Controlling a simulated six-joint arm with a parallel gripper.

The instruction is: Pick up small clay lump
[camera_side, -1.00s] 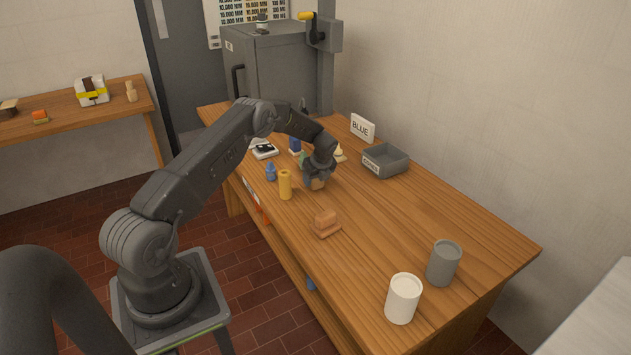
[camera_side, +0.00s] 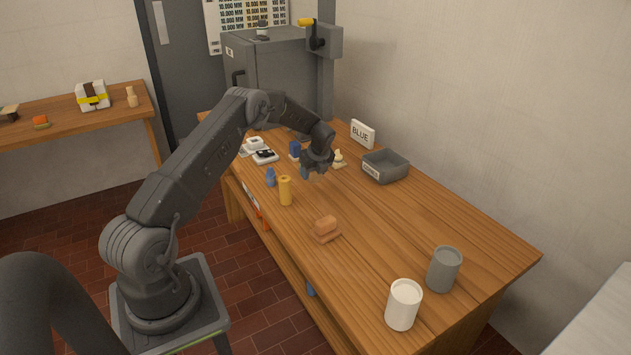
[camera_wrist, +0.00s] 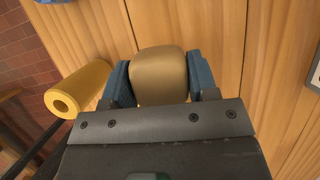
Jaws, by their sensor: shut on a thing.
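The small clay lump (camera_wrist: 160,76) is a rounded tan block in the wrist view. It sits between the two blue fingers of my gripper (camera_wrist: 158,84), with one finger against each side. In the side view my gripper (camera_side: 312,171) is over the middle of the wooden bench and appears slightly above its top. The lump cannot be made out there, hidden by the gripper.
A yellow hollow cylinder (camera_side: 285,190) stands near the gripper, beside a small blue piece (camera_side: 270,177). An orange-brown block (camera_side: 325,224), white cup (camera_side: 403,304) and grey cup (camera_side: 443,269) are in front.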

